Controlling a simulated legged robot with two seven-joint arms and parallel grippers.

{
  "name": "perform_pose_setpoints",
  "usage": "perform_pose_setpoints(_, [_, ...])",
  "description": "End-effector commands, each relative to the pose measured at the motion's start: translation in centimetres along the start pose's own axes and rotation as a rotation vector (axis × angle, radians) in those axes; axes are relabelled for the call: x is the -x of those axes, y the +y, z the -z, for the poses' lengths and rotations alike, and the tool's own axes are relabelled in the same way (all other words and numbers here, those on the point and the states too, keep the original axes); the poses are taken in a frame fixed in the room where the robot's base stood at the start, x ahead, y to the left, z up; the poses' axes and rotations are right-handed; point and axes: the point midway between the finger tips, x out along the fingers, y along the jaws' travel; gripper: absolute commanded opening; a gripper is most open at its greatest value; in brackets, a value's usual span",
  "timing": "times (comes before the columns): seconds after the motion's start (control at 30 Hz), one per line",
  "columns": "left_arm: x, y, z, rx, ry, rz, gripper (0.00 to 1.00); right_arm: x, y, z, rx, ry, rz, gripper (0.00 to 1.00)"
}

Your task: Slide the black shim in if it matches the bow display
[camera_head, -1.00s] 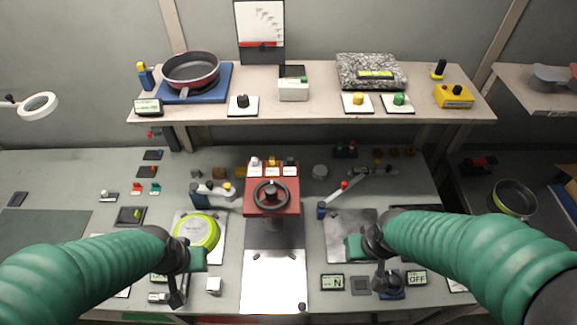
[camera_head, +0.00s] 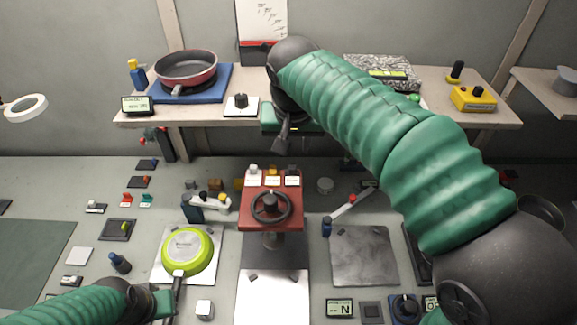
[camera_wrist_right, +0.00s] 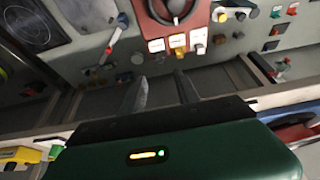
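The black shim's knob (camera_head: 292,170) is the right one in a row of three on the red press (camera_head: 262,208), right of a yellow and a white one. It appears as the left dark knob in the wrist view (camera_wrist_right: 155,58). A lit green readout (camera_head: 386,74) on the granite block may be the bow display; its text is unreadable. My right gripper (camera_head: 283,142) hangs above and behind the press, before the shelf edge, apart from the knobs; its opening is unclear. My left gripper (camera_head: 158,303) is low, beside the green pan's handle, its opening unclear.
The green pan (camera_head: 186,250) lies on a pale plate left of the press. A red pan (camera_head: 186,68) stands on the shelf near a small display (camera_head: 135,105). My right arm crosses the shelf and hides its middle. A bare grey plate (camera_head: 364,255) lies right of the press.

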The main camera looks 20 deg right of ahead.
Motion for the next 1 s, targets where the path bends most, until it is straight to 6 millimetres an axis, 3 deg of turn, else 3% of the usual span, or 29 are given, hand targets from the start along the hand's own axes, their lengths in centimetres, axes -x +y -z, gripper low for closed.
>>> perform_pose_setpoints(0.1, [-0.3,0.0,-0.1,0.0,0.0,0.0,0.0,-3.5,0.1,-0.2,0.0,-0.007,-0.003,0.38])
perform_pose_setpoints(0.3, [-0.4,0.0,-0.1,0.0,0.0,0.0,0.0,-8.5,0.1,-0.2,0.001,-0.005,-0.003,0.38])
perform_pose_setpoints(0.5, [-0.4,0.0,-0.1,0.0,0.0,0.0,0.0,-11.7,0.1,-0.1,0.001,-0.002,-0.001,0.38])
perform_pose_setpoints(0.83, [-0.4,0.0,-0.1,0.0,0.0,0.0,0.0,-12.3,0.1,-0.1,0.001,0.0,0.0,0.38])
perform_pose_setpoints(1.0, [-0.4,0.0,-0.1,0.0,0.0,0.0,0.0,-12.3,0.1,-0.1,0.001,0.0,0.0,0.17])
